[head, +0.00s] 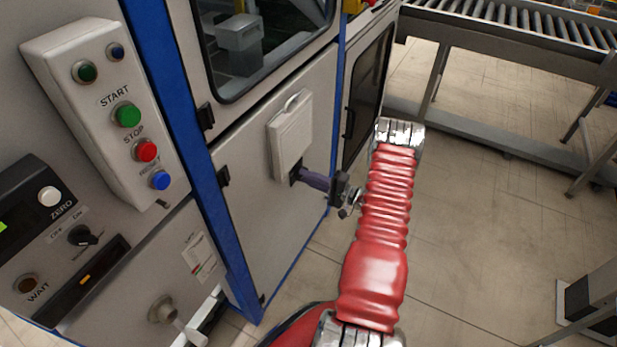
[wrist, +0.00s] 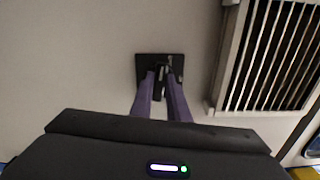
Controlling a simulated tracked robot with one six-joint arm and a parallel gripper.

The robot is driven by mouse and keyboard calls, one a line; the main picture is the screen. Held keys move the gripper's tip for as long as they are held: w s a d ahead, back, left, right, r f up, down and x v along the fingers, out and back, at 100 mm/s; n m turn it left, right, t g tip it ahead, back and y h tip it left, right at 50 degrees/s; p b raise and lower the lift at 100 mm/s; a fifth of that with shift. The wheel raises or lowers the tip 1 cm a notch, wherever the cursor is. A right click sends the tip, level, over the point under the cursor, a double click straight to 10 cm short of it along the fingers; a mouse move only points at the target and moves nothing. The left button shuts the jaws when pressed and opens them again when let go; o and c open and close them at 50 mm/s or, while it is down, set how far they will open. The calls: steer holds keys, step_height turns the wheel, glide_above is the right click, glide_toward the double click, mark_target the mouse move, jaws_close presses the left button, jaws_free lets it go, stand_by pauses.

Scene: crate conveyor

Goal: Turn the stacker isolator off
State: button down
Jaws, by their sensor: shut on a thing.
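The isolator is a small dark square plate with a dark handle (wrist: 160,72) on the pale cabinet panel. In the wrist view the handle points along the picture's up-down direction, slightly tilted. I cannot read any on or off marking on it. My gripper (wrist: 161,78) has two purple fingers, one on each side of the handle, shut on it. In the head view my gripper (head: 301,176) reaches the panel from the right, at the isolator's dark plate (head: 294,172), which is mostly hidden behind the fingers.
A slatted vent (wrist: 270,55) is close by in the wrist view. A control box with buttons (head: 105,115) is at the left. A roller conveyor (head: 510,25) stands at the back right. The floor at right is mostly clear.

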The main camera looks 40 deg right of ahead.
steer(key=shift+a+f+n, duration=0.1)
steer(key=shift+f+n, duration=0.1)
steer(key=shift+n, duration=0.4)
steer(key=c, duration=1.7)
jaws_free()
steer(key=shift+s, duration=0.1)
steer(key=v, duration=1.3)
steer(key=shift+s, duration=0.3)
